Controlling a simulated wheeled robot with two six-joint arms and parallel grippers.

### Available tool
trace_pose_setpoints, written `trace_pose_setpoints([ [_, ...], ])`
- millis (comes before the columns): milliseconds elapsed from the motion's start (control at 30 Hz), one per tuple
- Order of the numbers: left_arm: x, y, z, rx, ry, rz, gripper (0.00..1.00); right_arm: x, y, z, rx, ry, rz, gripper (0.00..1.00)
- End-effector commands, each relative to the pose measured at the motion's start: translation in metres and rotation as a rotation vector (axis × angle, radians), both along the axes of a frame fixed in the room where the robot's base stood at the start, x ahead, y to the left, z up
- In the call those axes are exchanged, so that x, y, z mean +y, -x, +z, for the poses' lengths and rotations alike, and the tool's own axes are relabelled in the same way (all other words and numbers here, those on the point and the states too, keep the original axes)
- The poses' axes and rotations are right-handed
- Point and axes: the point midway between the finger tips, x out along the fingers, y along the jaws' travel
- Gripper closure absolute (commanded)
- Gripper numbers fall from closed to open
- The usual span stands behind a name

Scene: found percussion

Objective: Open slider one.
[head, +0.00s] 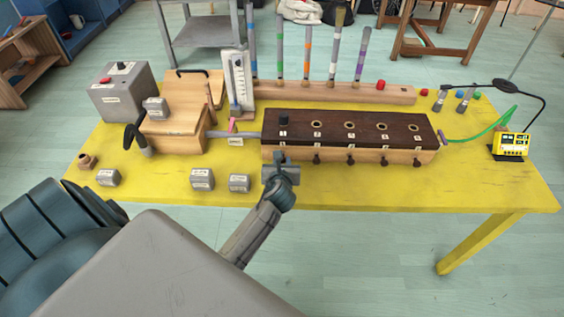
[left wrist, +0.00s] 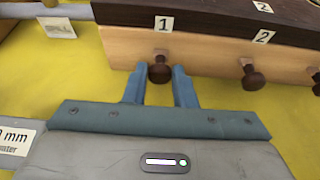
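Slider one is a dark round knob (left wrist: 160,68) on the front face of the wooden box (head: 350,157), under the label "1" (left wrist: 164,24). In the left wrist view my left gripper (left wrist: 160,84) has its two fingers apart, one on each side of the knob. I cannot tell whether either finger touches it. The box top is dark, with a row of holes and a dark plug (head: 283,118) at hole one. My right gripper is not in view.
More knobs (head: 351,160) stick out along the box front to the right. Grey weights (head: 239,183) lie on the yellow table (head: 400,190) left of my gripper. A rack of coloured tubes (head: 335,92) stands behind the box. The table's front right is clear.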

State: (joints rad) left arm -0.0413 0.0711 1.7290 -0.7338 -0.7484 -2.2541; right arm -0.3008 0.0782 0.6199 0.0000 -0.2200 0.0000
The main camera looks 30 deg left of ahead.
Motion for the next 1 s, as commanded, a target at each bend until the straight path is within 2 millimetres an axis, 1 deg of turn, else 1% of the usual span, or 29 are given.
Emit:
trace_pose_setpoints([
  [33,0.000,0.000,0.000,0.000,0.000,0.000,0.86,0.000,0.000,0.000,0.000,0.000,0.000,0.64],
  [100,0.000,0.000,0.000,0.000,0.000,0.000,1.00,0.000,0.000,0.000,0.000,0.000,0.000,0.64],
  [267,0.000,0.000,0.000,0.000,0.000,0.000,1.00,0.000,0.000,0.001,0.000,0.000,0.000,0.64],
  [333,-0.002,0.003,0.001,0.001,0.001,0.000,1.00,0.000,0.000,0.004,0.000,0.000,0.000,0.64],
  [500,-0.011,0.017,0.003,0.004,0.002,0.001,1.00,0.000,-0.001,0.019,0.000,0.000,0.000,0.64],
  [600,-0.015,0.024,0.002,0.002,0.000,0.001,1.00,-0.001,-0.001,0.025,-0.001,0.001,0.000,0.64],
  [867,-0.015,0.025,0.000,0.000,0.001,0.000,1.00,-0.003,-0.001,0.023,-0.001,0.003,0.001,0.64],
  [900,-0.015,0.025,0.000,0.000,0.000,0.000,0.74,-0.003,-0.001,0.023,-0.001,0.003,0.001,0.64],
  [1000,-0.015,0.025,0.000,0.000,0.000,0.001,0.57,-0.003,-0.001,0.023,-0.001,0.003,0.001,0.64],
])
